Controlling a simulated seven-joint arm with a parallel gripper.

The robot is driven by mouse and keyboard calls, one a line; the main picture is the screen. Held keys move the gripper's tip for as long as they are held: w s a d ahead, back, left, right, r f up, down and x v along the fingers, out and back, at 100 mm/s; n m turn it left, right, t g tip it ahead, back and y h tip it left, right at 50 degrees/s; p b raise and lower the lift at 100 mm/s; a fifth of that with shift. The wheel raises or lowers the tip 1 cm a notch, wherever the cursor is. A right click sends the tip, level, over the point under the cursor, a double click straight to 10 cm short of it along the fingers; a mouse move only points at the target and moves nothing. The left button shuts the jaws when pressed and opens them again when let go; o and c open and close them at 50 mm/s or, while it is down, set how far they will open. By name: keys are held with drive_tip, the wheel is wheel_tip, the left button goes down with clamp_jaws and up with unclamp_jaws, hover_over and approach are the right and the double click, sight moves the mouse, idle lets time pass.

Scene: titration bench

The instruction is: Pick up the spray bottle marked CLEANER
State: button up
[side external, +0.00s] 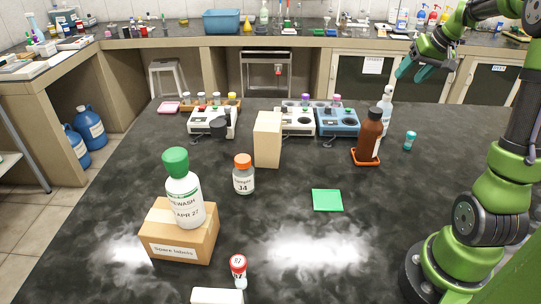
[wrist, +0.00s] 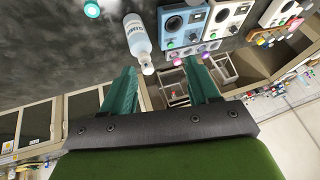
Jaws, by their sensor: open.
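A pale bottle (side external: 387,99) with a white upper part stands on the dark table behind a brown bottle (side external: 370,130), which partly hides it. In the wrist view the pale bottle (wrist: 138,40) has a label with blue lettering too small to read surely; I cannot tell whether it says CLEANER. My gripper (side external: 414,70) is raised above the table's far right side, open and empty. In the wrist view its teal fingers (wrist: 163,75) stand apart, and the pale bottle appears just beyond the left finger, not between them.
A blue stirrer (side external: 338,122) and a tan box (side external: 267,140) stand left. Several spray bottles (side external: 433,16) stand on the back bench. A green pad (side external: 327,200) lies nearer, with bare table around it.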

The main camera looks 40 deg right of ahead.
sight(388, 92)
drive_tip(key=d+r+n, duration=0.2)
drive_tip(key=d+n, duration=0.3)
drive_tip(key=d, duration=0.2)
drive_tip(key=shift+t, duration=0.3)
drive_tip(key=x, duration=1.1)
drive_tip(key=shift+w+a+r, duration=0.1)
drive_tip(key=shift+w+a, duration=0.05)
drive_tip(key=shift+w, duration=0.1)
drive_tip(key=shift+s+a+x, duration=0.1)
drive_tip(key=shift+x, duration=1.25)
drive_tip(key=shift+s+a+x, duration=0.1)
drive_tip(key=shift+s+x, duration=0.05)
drive_tip(key=shift+x, duration=1.2)
drive_tip(key=shift+c, duration=0.4)
drive_tip(key=shift+d, duration=0.1)
clamp_jaws()
